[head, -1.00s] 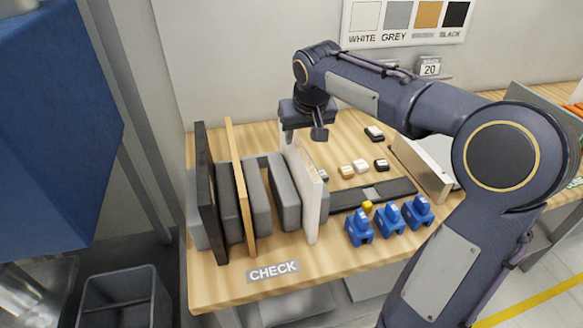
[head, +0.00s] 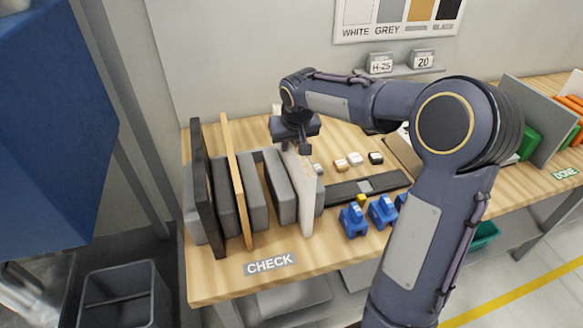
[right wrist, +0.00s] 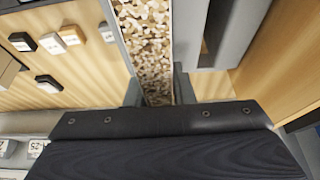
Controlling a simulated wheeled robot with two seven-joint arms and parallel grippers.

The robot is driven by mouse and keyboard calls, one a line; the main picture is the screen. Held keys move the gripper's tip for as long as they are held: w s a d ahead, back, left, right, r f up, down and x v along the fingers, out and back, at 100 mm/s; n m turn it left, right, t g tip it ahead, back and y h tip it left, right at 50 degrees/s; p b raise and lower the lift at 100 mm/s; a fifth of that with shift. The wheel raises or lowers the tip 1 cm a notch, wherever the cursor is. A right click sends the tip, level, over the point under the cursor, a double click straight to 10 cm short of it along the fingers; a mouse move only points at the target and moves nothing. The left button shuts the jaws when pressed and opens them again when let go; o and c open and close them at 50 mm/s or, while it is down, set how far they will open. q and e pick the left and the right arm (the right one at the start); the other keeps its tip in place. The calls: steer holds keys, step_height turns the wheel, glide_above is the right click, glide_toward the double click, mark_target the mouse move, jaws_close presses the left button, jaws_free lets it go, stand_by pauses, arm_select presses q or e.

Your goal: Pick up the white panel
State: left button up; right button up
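The white panel (head: 303,195) stands upright on edge at the right end of the row on the rack in the head view. In the right wrist view its speckled chipboard edge (right wrist: 150,50) runs up from between my fingers. My right gripper (head: 297,150) is at the panel's top edge, with one finger on each side (right wrist: 159,93). The fingers look very close to the panel's faces, but I cannot tell whether they press on it. The panel's lower part is hidden in the right wrist view. My left gripper is not in view.
The grey rack (head: 282,190) also holds a dark panel (head: 206,195) and an orange-wood panel (head: 237,185). Blue clamp-like blocks (head: 353,220), a dark strip (head: 345,190) and small sample blocks (head: 355,159) lie to the right. The table front around the CHECK label (head: 270,263) is clear.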

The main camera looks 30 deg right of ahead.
jaws_close()
steer(key=shift+r, duration=0.15)
stand_by(0.9)
